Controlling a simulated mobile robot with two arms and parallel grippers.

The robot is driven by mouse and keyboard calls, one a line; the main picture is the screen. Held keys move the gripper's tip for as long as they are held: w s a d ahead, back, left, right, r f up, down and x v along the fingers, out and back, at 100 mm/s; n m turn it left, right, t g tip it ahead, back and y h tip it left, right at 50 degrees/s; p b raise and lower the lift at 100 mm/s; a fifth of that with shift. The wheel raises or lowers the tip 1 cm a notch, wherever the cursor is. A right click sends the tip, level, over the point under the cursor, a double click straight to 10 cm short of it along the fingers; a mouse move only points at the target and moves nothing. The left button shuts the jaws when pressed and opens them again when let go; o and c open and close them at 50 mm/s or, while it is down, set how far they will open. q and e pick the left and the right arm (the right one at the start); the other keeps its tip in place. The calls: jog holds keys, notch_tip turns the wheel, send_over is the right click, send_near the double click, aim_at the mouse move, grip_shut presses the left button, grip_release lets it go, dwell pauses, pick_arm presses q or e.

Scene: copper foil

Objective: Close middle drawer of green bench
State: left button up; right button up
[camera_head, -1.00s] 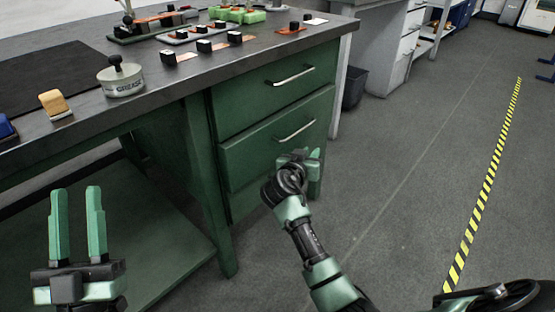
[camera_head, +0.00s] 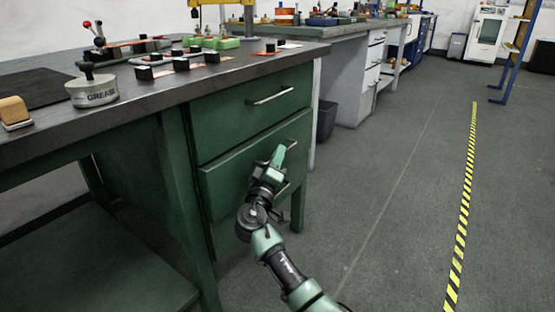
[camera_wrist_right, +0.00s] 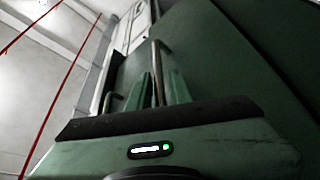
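The green bench (camera_head: 182,160) has a top drawer (camera_head: 225,115) with a silver handle, and its front looks flush. The middle drawer (camera_head: 235,170) below it stands slightly proud of the bench front. My right gripper (camera_head: 278,157) is at the right part of the middle drawer's front, at its handle (camera_head: 292,143). In the right wrist view the two green fingers (camera_wrist_right: 160,90) are close together with the silver handle bar (camera_wrist_right: 156,60) between them. The fingers hide part of the handle in the head view. My left gripper is out of view.
A dark bin (camera_head: 326,120) and grey bench (camera_head: 345,85) stand behind. The floor (camera_head: 400,200) to the right is clear, with a yellow-black stripe (camera_head: 462,215).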

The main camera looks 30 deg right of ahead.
jog(key=shift+w+d, duration=0.1)
grip_shut()
dwell(1.4)
